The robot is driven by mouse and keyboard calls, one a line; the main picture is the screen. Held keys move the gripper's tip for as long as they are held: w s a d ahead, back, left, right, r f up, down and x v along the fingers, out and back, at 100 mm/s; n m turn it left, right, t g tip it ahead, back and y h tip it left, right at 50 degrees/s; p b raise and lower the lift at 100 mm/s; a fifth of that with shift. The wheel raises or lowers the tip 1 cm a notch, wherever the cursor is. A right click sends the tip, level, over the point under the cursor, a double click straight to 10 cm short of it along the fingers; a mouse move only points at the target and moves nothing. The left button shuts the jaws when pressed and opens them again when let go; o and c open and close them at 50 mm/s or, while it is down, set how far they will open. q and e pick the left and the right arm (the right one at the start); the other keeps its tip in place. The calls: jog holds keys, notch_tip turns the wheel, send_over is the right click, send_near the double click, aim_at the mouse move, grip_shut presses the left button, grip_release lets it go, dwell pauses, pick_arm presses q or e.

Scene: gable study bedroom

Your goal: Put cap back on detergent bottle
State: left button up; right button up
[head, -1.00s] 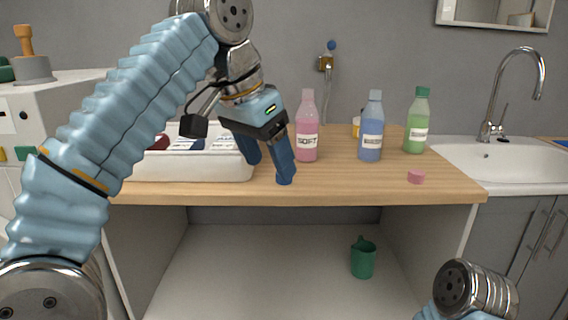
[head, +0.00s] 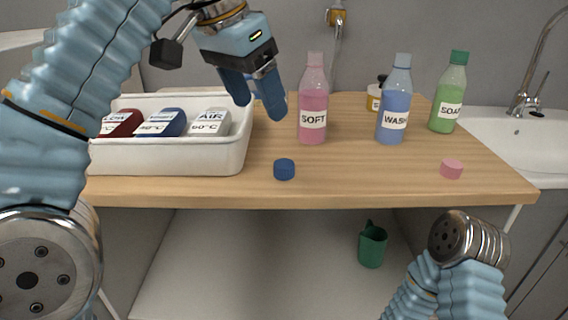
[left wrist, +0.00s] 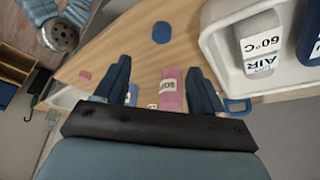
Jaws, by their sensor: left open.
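A blue cap (head: 284,170) lies on the wooden counter near its front edge; it also shows in the left wrist view (left wrist: 162,32). A pink cap (head: 451,170) lies at the right front. The blue WASH bottle (head: 393,117) and the pink SOFT bottle (head: 313,104) stand upright with pale, apparently bare necks. The green SOAP bottle (head: 448,97) has a green cap on. My left gripper (head: 260,108) is open and empty, above the counter behind the blue cap and left of the SOFT bottle. My right gripper is not seen, only part of that arm.
A green cup (head: 372,246) stands on the shelf below. A sink (head: 497,141) is at the right.

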pick_arm(q)
send_over(283, 163)
jog(key=s+a, duration=0.2)
jog(key=f, duration=0.8)
jog(key=shift+d, duration=0.25)
jog(key=shift+f+b, duration=0.1)
jog(key=shift+b, duration=0.2)
jog(key=b+x, duration=0.1)
jog(key=x, duration=0.4)
jog(key=shift+w+a, duration=0.1)
jog(key=c, duration=1.1)
